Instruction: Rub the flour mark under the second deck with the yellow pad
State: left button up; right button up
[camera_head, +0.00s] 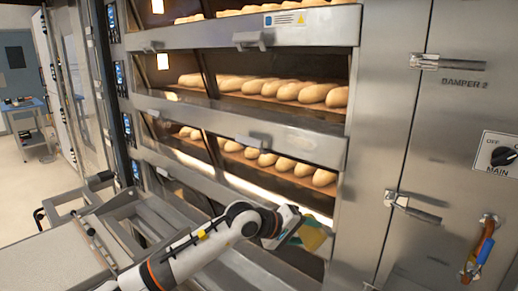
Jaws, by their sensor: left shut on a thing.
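My left gripper (290,226) reaches in from the bottom left and is shut on the yellow pad (314,237). The pad looks yellow with a greenish part and is tilted, at the front of the lower oven decks. I cannot tell whether it touches the steel. The deck oven (240,125) has several decks stacked, with loaves behind glass. I cannot make out the flour mark; the gripper and pad may cover it. My right gripper is not in view.
A steel door with latches (430,62) and a main switch (503,153) stands at the right. A metal loader frame (120,225) fills the lower left. A small cart (28,120) stands far left on open floor.

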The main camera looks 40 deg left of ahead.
pick_arm(q)
jog(key=w+a+r+n+t+y, duration=0.2)
jog(key=a+r+t, duration=0.2)
jog(key=a+r, duration=0.45)
jog(key=w+a+r+n+t+y, duration=0.1)
jog(key=a+r+n+t+y, duration=0.15)
jog(key=a+r, duration=0.6)
jog(key=w+d+p, duration=0.1)
jog(key=w+p, duration=0.2)
jog(key=w, duration=0.3)
jog(key=shift+w+r+t, duration=0.15)
jog(key=shift+t, duration=0.3)
jog(key=shift+d, duration=0.1)
jog(key=shift+w, duration=0.9)
jog(key=shift+d, duration=0.1)
